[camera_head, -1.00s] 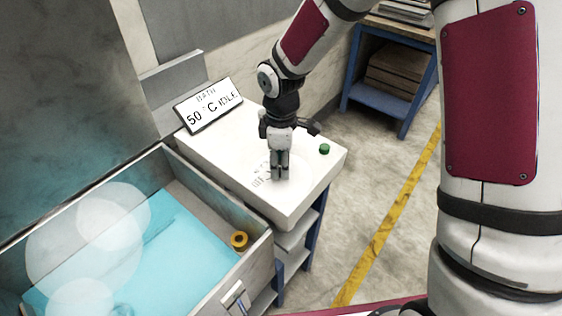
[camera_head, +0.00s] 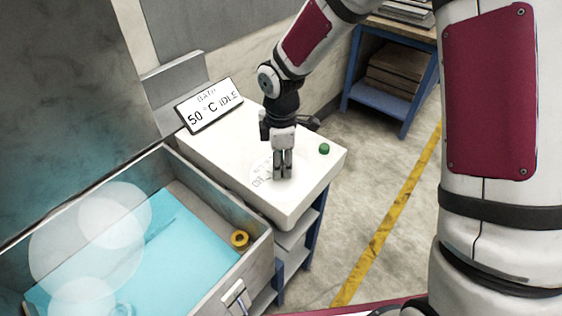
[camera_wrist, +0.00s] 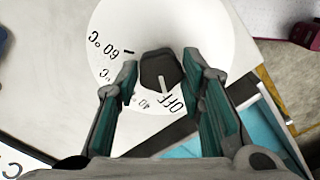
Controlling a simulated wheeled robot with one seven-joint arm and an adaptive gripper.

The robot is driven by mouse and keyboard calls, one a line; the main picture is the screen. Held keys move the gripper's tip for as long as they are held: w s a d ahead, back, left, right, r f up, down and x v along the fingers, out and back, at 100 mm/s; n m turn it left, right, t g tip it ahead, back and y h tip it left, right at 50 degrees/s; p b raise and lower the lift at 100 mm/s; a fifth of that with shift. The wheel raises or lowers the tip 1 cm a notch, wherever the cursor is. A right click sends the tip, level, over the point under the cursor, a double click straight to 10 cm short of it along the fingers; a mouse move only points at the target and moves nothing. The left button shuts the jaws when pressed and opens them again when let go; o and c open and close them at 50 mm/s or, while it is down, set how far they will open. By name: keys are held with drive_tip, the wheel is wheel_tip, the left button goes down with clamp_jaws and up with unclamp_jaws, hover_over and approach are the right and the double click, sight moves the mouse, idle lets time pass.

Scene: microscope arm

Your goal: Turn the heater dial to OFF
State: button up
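The heater dial has a black knob (camera_wrist: 161,70) on a round white plate (camera_wrist: 110,35) marked 60 °C, 40 and OFF. A white line on the knob points down and slightly right in the wrist view, close to the OFF label (camera_wrist: 177,103). My gripper (camera_wrist: 160,66) is open, with one finger on each side of the knob; narrow gaps seem to show, though contact is hard to judge. In the head view my gripper (camera_head: 283,175) points down over the dial plate (camera_head: 258,184) and hides the knob.
A display (camera_head: 211,103) behind the dial reads "Bath 50 °C IDLE". A green button (camera_head: 324,149) is on the white top, right of my gripper. The water bath (camera_head: 170,245), with an orange-yellow ring-shaped part (camera_head: 239,239), lies at front left.

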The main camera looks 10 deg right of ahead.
drive_tip(key=shift+o, duration=1.1)
wheel_tip(320, 180, up, 12)
drive_tip(key=s+d+r+m+t+h, duration=0.1)
drive_tip(key=s+d+r+m+t, duration=0.2)
drive_tip(key=s+d+r+m, duration=0.7)
drive_tip(key=s+d+r+m+t, duration=0.1)
drive_tip(key=s+d+r+m, duration=0.1)
drive_tip(key=s+m, duration=0.2)
drive_tip(key=s+d+r+m+t+y, duration=0.1)
drive_tip(key=s+m, duration=0.3)
drive_tip(key=s, duration=0.4)
drive_tip(key=shift+d+r, duration=0.35)
drive_tip(key=shift+d, duration=0.25)
